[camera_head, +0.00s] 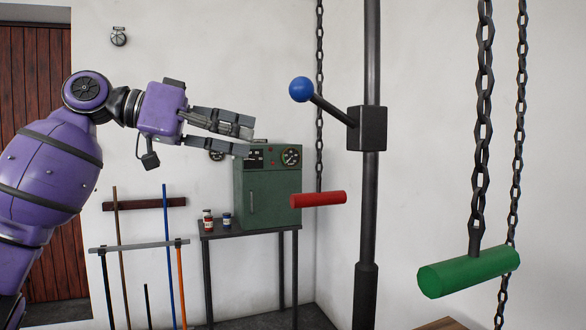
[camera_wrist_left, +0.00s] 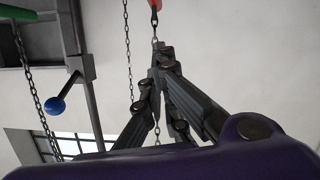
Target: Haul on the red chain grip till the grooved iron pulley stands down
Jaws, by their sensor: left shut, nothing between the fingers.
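The red chain grip (camera_head: 318,199) is a short red bar hanging level at the end of a dark chain (camera_head: 319,90), right of the green cabinet in the head view. In the left wrist view only a bit of the red grip (camera_wrist_left: 155,4) shows at the top edge, just beyond the fingertips. My left gripper (camera_head: 249,141) is shut and empty, up and to the left of the red grip in the head view, apart from it. Its fingertips come together in the left wrist view (camera_wrist_left: 161,52). No grooved iron pulley is visible. My right gripper is not in view.
A green grip (camera_head: 468,271) hangs on a chain at the right. A dark post (camera_head: 370,220) carries a lever with a blue ball (camera_head: 302,89). A green cabinet (camera_head: 267,190) with gauges stands on a small table with two little jars. Rods lean at the left.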

